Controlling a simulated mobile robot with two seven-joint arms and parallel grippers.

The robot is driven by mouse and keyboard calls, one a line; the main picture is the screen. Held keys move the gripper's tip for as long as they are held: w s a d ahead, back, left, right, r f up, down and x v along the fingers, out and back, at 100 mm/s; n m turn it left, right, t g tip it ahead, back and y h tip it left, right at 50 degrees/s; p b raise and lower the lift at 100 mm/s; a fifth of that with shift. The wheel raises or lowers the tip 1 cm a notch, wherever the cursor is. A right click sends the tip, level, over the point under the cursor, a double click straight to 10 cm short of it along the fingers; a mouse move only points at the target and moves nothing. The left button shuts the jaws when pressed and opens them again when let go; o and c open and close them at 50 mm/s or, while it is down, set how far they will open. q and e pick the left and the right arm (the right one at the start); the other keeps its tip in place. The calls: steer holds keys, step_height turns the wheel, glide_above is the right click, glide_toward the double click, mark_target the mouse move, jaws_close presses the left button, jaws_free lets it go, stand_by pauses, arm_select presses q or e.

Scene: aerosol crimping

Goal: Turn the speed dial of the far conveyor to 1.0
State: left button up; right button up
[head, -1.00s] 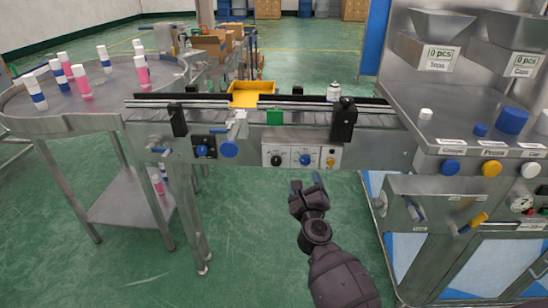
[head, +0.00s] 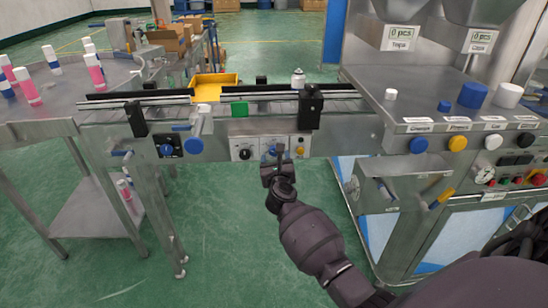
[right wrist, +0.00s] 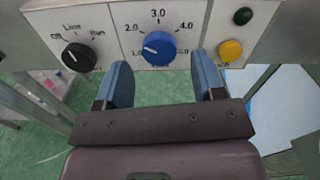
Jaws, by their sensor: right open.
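In the head view the dial (head: 269,152) is partly hidden behind my right gripper (head: 276,162). My right gripper (right wrist: 165,76) is open with blue-padded fingers, one either side below the dial. I see nothing between the fingers, and they look apart from the knob. My left gripper is not in view.
A black Off/Line/Run selector (right wrist: 77,57) sits left of the dial, and a yellow button (right wrist: 231,50) right of it. The conveyor (head: 220,105) runs above the panel. Another blue knob (head: 167,150) is on the conveyor's left. A filling station (head: 420,110) stands at right.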

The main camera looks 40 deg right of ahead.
steer(key=shift+x, duration=1)
steer(key=shift+c, duration=0.5)
steer(key=c, duration=0.8)
